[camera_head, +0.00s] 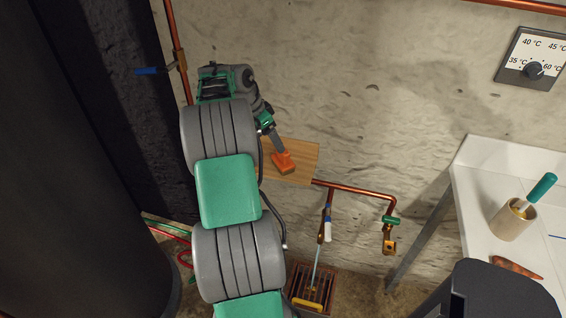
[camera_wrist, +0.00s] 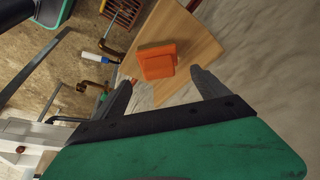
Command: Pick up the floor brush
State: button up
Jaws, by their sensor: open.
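An orange, block-shaped object (camera_wrist: 157,60) lies on a wooden shelf (camera_wrist: 205,45) against the wall. It seems to be the floor brush, but I cannot make out bristles. In the head view the orange object (camera_head: 285,165) sits near the middle of the shelf (camera_head: 305,152). My gripper (camera_wrist: 161,76) is open and empty. In the wrist view its two fingers stand apart, with the orange object beyond and between their tips. In the head view my gripper (camera_head: 279,148) is just above the orange object; I cannot tell whether they touch.
Copper pipes with valves (camera_head: 389,235) run just below and right of the shelf. A floor grate (camera_head: 313,290) lies lower down. A white table (camera_head: 500,170) with a cup (camera_head: 512,222) stands at the right. A large dark cylinder (camera_head: 80,200) fills the left.

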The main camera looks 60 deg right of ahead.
aim_at(283, 158)
jog(key=shift+m, duration=0.3)
jog(key=x, duration=0.5)
jog(key=s+x, duration=0.1)
jog(key=x, duration=0.2)
jog(key=shift+s+d+f, duration=0.1)
jog(key=shift+d, duration=0.35)
jog(key=shift+c, duration=0.6)
jog(key=c, duration=1.6)
